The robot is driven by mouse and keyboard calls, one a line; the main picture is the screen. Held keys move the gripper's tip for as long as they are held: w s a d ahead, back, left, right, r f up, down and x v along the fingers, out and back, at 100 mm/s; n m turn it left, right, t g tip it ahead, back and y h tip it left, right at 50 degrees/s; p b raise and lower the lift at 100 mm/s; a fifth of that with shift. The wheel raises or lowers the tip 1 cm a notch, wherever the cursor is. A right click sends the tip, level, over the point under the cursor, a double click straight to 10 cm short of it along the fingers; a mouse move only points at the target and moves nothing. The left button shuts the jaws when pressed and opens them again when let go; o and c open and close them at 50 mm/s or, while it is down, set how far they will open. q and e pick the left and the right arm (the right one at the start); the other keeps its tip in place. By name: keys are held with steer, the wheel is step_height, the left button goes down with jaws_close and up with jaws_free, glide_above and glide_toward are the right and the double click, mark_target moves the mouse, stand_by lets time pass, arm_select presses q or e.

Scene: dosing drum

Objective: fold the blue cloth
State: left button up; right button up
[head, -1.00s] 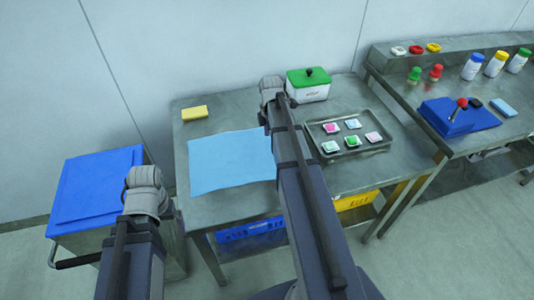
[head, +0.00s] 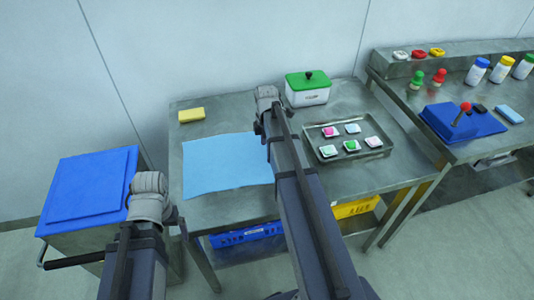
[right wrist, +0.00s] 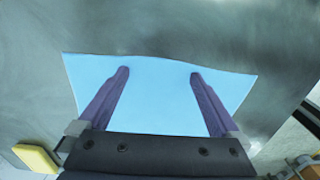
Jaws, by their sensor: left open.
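The light blue cloth (head: 228,163) lies spread out on the left half of the steel table. Its right edge is hidden by my right arm in the head view. In the right wrist view the cloth (right wrist: 160,110) spreads beneath my right gripper (right wrist: 159,72), whose two purple fingers are wide apart with nothing gripped. How high the fingertips are above the cloth I cannot tell. My left arm's grey end (head: 150,190) is left of the table, in front of the blue-lidded bin; its fingers are hidden in the head view.
A yellow sponge (head: 191,115) lies behind the cloth. A green-lidded white box (head: 308,90) stands at the back. A metal tray (head: 372,161) with several small coloured packets lies right of my right arm. A blue-lidded bin (head: 88,190) stands left of the table.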

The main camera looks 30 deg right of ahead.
steer(key=c, duration=1.4)
steer(key=shift+c, duration=0.4)
steer(key=shift+a+r, duration=0.1)
steer(key=shift+r, duration=0.1)
jaws_close()
steer(key=w+a+r+p, duration=0.3)
steer(key=a+r+p, duration=0.8)
steer(key=a+p, duration=0.15)
steer(key=w+a+f+b, duration=0.1)
steer(key=a+f+b, duration=0.2)
steer(key=a, duration=0.1)
steer(key=w+a+f+b, duration=0.1)
steer(key=a+f+b, duration=0.2)
steer(key=a+b, duration=0.1)
steer(key=w+a+f+b, duration=0.1)
steer(key=a+f+b, duration=0.2)
steer(key=a, duration=0.1)
steer(key=shift+w+a+f+b, duration=0.2)
steer(key=shift+a+f+b, duration=0.1)
steer(key=shift+a, duration=0.1)
steer(key=shift+a+f+b, duration=0.35)
steer(key=shift+a, duration=0.1)
